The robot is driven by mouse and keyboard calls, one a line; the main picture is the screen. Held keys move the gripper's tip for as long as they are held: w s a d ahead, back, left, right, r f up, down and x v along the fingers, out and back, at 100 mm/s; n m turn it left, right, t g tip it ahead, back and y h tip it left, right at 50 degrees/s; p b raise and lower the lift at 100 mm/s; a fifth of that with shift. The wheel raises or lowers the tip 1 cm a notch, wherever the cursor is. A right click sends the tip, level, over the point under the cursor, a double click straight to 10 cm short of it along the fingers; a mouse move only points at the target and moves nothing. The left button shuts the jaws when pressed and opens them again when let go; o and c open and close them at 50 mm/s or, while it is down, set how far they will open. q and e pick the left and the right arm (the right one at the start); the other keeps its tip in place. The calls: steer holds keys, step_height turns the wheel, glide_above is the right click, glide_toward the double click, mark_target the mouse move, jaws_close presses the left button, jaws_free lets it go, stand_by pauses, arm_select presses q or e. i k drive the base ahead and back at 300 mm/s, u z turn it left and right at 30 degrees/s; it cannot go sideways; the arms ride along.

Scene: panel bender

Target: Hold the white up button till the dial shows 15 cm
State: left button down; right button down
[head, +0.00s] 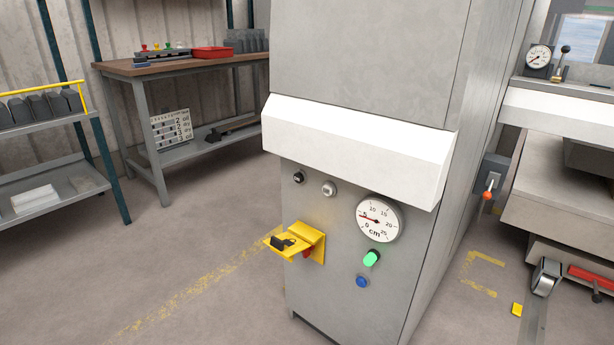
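The white up button (329,188) is a pale round button in a metal ring, high on the front of the grey machine cabinet (340,206). The round dial (378,219) is below and right of it, white-faced and marked in cm. Its red needle points left, close to the 5 mark. Neither of my grippers shows in the head view, and nothing visible touches the button or the dial.
A black knob (298,176) sits left of the white button. A lit green button (371,258) and a blue button (362,281) are below the dial. A yellow bracket (297,243) juts out at lower left, with a red part under it. Floor in front-left is clear.

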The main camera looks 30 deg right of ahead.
mark_target(327, 189)
steer(key=z, duration=0.65)
steer(key=i, duration=0.95)
steer(key=z, duration=0.85)
